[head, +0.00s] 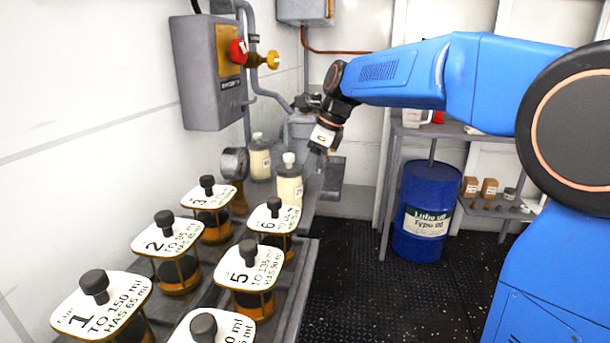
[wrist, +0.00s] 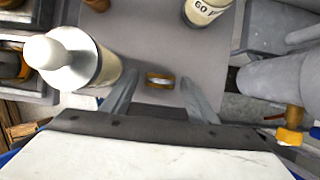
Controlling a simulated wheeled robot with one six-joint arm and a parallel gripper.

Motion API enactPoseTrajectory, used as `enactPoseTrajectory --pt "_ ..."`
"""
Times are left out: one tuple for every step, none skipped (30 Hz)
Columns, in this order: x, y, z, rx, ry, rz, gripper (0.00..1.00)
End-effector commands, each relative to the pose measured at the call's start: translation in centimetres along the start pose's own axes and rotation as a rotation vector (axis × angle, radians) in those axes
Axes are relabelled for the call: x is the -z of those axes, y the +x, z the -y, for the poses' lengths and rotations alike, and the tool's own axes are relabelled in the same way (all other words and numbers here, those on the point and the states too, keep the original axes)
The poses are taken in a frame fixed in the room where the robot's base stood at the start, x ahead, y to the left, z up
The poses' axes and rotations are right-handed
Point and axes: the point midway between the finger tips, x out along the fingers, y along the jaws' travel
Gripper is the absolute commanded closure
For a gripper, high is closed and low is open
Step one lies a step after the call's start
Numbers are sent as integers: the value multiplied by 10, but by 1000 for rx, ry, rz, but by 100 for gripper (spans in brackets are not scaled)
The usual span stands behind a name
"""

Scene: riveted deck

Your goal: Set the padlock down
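A small brass-coloured piece, which looks like the padlock (wrist: 160,80), is on the grey surface between my fingertips in the wrist view. My gripper (wrist: 160,103) has its two fingers spread, with a gap on each side of the brass piece. I cannot tell its height above the surface. In the head view my gripper (head: 317,158) reaches down over the far end of the grey bench (head: 308,262), just right of the cream bottles. The padlock cannot be made out in the head view.
A cream bottle (wrist: 80,62) stands close left of my fingers; another bottle (wrist: 205,10) is beyond. A grey pipe (wrist: 275,80) with a yellow knob (wrist: 290,137) is at right. Several numbered jars (head: 180,268) fill the near bench. A blue drum (head: 423,205) stands on the floor.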

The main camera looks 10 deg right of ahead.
Motion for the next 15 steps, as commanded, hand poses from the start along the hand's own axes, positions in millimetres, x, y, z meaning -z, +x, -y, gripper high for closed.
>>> enactPoseTrajectory --pt "0 0 0 0 0 0 46" --pt "0 0 0 0 0 0 46" --pt "0 -1 0 0 0 0 46" --pt "-1 -2 0 1 0 0 46" --pt "-1 -4 0 1 0 0 46" --pt "-1 -8 0 1 0 0 46" --pt "-1 -11 0 1 0 1 46" --pt "-1 -15 0 2 0 1 46" --pt "-2 -21 0 3 0 2 46" --pt "-1 -26 0 3 0 1 46" --pt "-1 -31 0 2 0 1 46" --pt "-2 -39 1 4 0 2 46" --pt "-1 -45 1 3 0 1 46" --pt "-1 -51 1 3 0 1 46" --pt "-1 -59 1 3 0 1 46"
